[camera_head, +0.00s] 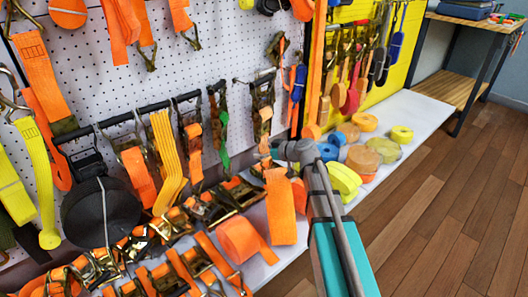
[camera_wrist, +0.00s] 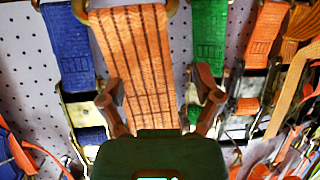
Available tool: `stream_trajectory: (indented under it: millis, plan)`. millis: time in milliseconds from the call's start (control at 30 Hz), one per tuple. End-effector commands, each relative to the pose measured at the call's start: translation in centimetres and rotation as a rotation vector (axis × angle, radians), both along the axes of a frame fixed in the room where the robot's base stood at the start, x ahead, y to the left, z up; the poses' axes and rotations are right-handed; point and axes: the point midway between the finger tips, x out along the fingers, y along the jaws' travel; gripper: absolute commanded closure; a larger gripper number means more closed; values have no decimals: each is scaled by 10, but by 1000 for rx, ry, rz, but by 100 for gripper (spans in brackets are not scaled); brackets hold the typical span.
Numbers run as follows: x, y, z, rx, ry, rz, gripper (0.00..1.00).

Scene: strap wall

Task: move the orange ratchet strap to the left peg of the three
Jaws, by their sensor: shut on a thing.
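My gripper (camera_head: 265,155) is in front of the perforated wall, right of its middle. In the wrist view my gripper (camera_wrist: 157,105) has its two fingers on either side of a wide orange strap (camera_wrist: 130,45) with dark lengthwise stripes, and it is shut on it. In the head view an orange length of webbing (camera_head: 281,205) hangs just below my gripper and seems to be the same strap. A ratchet buckle with orange webbing (camera_head: 265,113) shows on the wall above my gripper. Whether the held strap still touches a peg is hidden.
A green strap (camera_head: 224,155) hangs left of my gripper and a blue one (camera_head: 298,85) right of it. Straps and buckles (camera_head: 200,205) crowd the shelf below. Webbing rolls (camera_head: 363,158) lie to the right. The wooden floor (camera_head: 430,200) is clear.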

Motion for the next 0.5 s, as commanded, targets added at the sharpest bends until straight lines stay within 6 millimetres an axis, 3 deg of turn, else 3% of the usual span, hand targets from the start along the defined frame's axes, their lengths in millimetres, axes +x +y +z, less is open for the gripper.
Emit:
stream_trajectory:
  millis: [500]
  plan:
    - [6,4,0,3,0,-1,79]
